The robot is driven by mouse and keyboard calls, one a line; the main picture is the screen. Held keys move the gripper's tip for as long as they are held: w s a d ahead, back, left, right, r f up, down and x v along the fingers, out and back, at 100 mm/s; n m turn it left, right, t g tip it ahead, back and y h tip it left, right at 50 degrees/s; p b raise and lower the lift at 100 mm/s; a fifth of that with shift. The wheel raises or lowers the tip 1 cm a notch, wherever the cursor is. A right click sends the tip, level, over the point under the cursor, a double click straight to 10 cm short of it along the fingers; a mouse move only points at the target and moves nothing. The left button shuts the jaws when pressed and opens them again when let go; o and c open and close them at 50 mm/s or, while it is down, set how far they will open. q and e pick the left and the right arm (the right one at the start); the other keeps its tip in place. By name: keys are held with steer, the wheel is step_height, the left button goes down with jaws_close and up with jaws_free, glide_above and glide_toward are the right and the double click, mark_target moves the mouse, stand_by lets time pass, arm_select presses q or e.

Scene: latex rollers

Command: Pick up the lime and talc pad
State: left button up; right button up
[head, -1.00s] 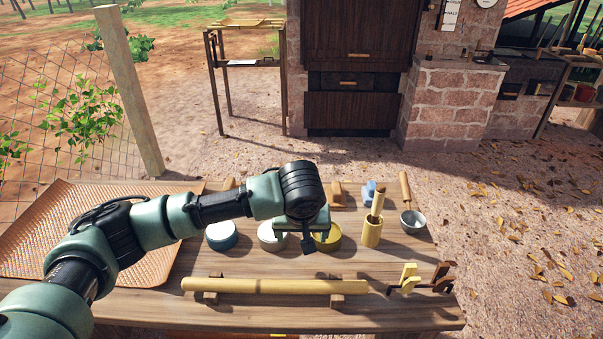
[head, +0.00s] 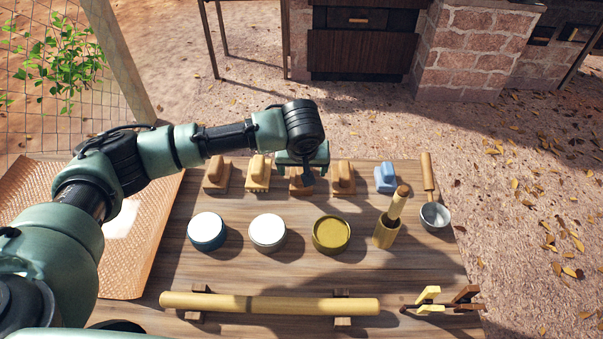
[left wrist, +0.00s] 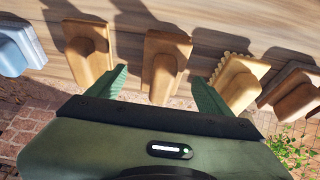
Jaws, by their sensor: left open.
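A row of handled pads lies along the table's back edge: a brown pad (head: 215,178), a scalloped yellowish pad (head: 258,174), a middle brown pad (head: 301,188), a tan pad (head: 343,180) and a blue pad (head: 386,178). No label shows which is the lime and talc pad. My left gripper (head: 306,168) is over the middle pad and partly hides it in the head view. In the left wrist view, the open fingers (left wrist: 158,76) stand on either side of the middle pad (left wrist: 166,62), with nothing held. My right gripper is out of view.
In front of the pads stand a blue dish (head: 207,246) and a pale dish (head: 267,248) of white powder, and a yellow dish (head: 331,250). A long roller (head: 270,304) lies in front.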

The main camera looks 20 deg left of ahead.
mark_target(301, 169)
arm_select(q)
steer(key=x, duration=0.3)
steer(key=shift+w+a+f, duration=0.15)
steer(key=shift+a+f, duration=0.1)
steer(key=c, duration=1.6)
steer(key=shift+r, duration=0.1)
step_height(301, 169, up, 20)
steer(key=o, duration=0.5)
steer(key=shift+c, duration=0.9)
